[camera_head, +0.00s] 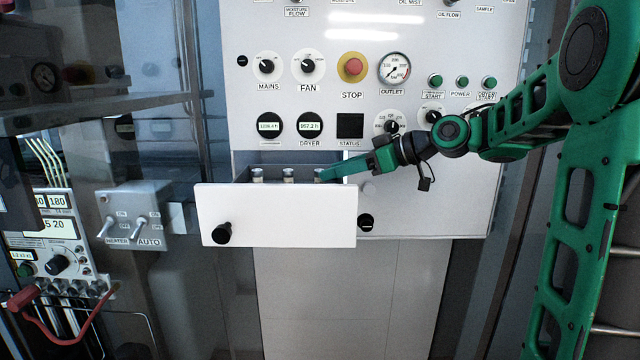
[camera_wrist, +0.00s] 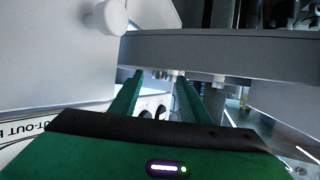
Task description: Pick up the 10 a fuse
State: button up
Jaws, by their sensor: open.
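An open drawer (camera_head: 285,205) under the panel holds three small upright cylinders with pale bodies and metal-looking caps: a left one (camera_head: 257,175), a middle one (camera_head: 288,175) and a right one (camera_head: 318,174). They look like fuses; no ratings can be read, so I cannot tell which is the 10 A fuse. My gripper (camera_head: 326,173) reaches in from the right, its tips beside the right cylinder. In the wrist view my gripper (camera_wrist: 160,82) has its two green fingers apart. Small pale shapes show near the fingertips, too small to make out.
The drawer front has a black knob (camera_head: 222,233). Above is the white panel (camera_head: 450,25) with dials, a red STOP button (camera_head: 352,67) and a gauge (camera_head: 394,68). A second black knob (camera_head: 366,222) sits right of the drawer. A grey switch box (camera_head: 133,215) is at left.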

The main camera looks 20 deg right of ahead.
aim_at(320, 182)
jog(key=shift+x, duration=1.75)
jog(key=shift+w, duration=0.1)
grip_shut()
jog(key=shift+r, duration=0.2)
